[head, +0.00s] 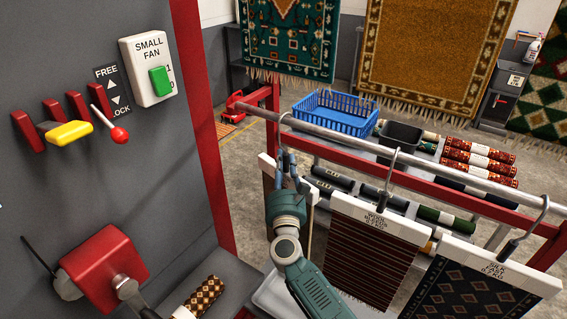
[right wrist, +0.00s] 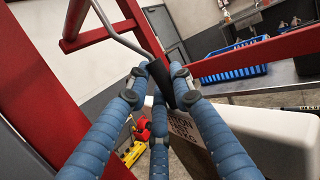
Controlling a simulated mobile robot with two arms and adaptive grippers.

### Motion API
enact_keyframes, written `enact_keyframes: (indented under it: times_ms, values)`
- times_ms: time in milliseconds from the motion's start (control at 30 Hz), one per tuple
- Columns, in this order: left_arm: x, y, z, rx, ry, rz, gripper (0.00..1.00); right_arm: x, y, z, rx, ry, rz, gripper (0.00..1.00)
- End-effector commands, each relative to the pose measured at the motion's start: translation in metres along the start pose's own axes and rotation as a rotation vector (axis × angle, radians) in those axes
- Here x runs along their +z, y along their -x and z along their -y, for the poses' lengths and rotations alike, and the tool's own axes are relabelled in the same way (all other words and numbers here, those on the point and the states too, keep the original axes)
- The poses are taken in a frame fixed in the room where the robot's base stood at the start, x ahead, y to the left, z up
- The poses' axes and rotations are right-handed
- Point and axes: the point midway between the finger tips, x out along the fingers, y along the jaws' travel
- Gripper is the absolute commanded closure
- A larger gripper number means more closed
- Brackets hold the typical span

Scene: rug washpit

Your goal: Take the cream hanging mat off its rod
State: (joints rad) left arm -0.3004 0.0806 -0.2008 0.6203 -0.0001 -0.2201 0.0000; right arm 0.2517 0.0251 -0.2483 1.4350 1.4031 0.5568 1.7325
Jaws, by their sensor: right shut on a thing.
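The rod (head: 400,150) runs across the right half of the head view, with several mats hung from it on hooks. The leftmost hanger, with a pale header bar (head: 267,170), is mostly hidden behind my right gripper (head: 288,172); little of its mat shows, so I cannot confirm its cream colour. In the right wrist view my right gripper (right wrist: 158,95) is shut on the black grip of a hook (right wrist: 157,80). The hook's metal wire (right wrist: 120,32) rises from it, and a lettered label (right wrist: 183,128) is below. I cannot tell whether the hook still touches the rod. My left gripper is not in view.
A striped wool mat (head: 372,258) and a dark patterned silk mat (head: 470,290) hang to the right. Behind are a blue basket (head: 335,113), a dark bin (head: 400,138) and rolled rugs (head: 478,160). A grey panel (head: 60,200) with switches stands on the left.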

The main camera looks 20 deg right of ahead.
Motion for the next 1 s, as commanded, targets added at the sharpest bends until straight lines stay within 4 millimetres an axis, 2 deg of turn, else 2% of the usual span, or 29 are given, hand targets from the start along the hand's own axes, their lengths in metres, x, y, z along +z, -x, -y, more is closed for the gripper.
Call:
enact_keyframes:
  times_ms: [633,1000]
  values:
    - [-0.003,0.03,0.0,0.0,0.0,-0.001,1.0,0.04,-0.009,0.0,-0.001,-0.001,0.004,1.0]
    - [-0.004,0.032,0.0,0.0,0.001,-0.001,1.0,0.043,-0.01,0.0,-0.001,0.0,0.004,1.0]
